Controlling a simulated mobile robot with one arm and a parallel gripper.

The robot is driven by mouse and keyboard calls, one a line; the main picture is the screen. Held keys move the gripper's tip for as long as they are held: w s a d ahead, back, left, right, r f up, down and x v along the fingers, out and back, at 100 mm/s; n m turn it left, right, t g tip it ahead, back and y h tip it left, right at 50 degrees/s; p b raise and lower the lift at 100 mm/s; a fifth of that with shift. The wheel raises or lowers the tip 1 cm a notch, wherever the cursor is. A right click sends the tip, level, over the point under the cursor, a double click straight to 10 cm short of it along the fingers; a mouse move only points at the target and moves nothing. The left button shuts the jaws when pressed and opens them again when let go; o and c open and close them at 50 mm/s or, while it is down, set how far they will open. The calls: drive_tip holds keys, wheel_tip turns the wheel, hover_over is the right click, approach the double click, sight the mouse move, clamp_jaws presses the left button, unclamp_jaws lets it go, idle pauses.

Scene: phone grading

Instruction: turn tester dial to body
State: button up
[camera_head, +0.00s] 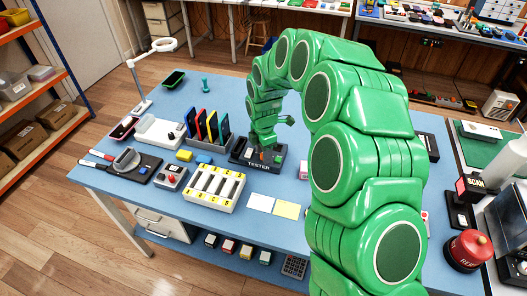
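The tester (259,165) is a dark box with the word TESTER on its front edge, near the middle of the blue table. My green arm arches over from the right, and its end comes down on the tester. My gripper (264,150) is at the tester's top, small and partly hidden by my own arm. Whether its fingers are open or shut does not show. The dial and its setting cannot be made out. A small orange-red part shows at the gripper's tip.
Colored upright phones (207,126) stand left of the tester. A white slotted tray (214,187) is in front-left. White and yellow cards (287,210) lie in front.

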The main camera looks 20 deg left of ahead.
clamp_jaws()
drive_tip(key=shift+m, duration=0.4)
drive_tip(key=m, duration=0.4)
drive_tip(key=shift+m, duration=2.1)
drive_tip(key=shift+o, duration=0.8)
unclamp_jaws()
drive_tip(key=shift+r, duration=0.15)
